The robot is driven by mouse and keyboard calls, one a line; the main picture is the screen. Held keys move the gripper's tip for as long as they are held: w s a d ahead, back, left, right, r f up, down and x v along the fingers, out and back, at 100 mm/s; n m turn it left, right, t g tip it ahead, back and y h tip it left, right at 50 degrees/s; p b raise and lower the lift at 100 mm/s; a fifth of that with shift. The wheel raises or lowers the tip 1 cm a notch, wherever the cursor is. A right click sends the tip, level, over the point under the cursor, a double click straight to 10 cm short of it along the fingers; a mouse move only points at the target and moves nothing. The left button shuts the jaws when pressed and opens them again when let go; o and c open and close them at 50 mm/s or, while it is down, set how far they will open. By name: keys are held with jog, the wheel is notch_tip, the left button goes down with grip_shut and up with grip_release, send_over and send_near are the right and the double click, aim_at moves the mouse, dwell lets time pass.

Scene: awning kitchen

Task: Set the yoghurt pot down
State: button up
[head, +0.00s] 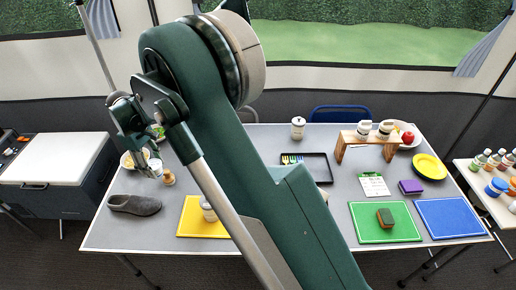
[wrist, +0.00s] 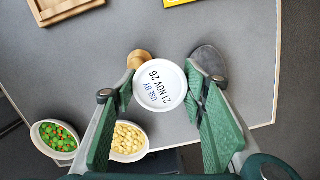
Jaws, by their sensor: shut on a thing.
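The yoghurt pot (wrist: 160,85) shows its white round lid, printed "USE BY 21 NOV 26", in the wrist view. My gripper (wrist: 161,84) is shut on it, with a green pad against each side. The lid hides the pot's body and base from above. In the head view my gripper (head: 146,160) is over the left part of the grey table (head: 262,150), and the pot (head: 155,167) shows only small and partly covered between the fingers. I cannot tell whether its base touches the table.
A small wooden item (head: 168,177) stands close beside the pot. A grey slipper (head: 134,205) lies nearby. Bowls of green pieces (wrist: 58,138) and pale pieces (wrist: 128,140) stand close by. Bare table lies between these.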

jog(key=w+d+m, duration=0.1)
jog(key=w+d, duration=0.8)
jog(key=d, duration=0.3)
jog(key=w+d, duration=0.8)
jog(key=d, duration=0.3)
jog(key=w+d, duration=0.4)
jog(key=d, duration=0.8)
jog(key=w+d+m, duration=0.1)
jog(key=w+d, duration=0.4)
jog(key=d, duration=0.8)
jog(key=shift+f+b, duration=0.55)
jog(key=shift+f, duration=2.45)
jog(key=shift+f+b, duration=0.4)
jog(key=shift+f, duration=1.5)
jog(key=shift+f, duration=0.15)
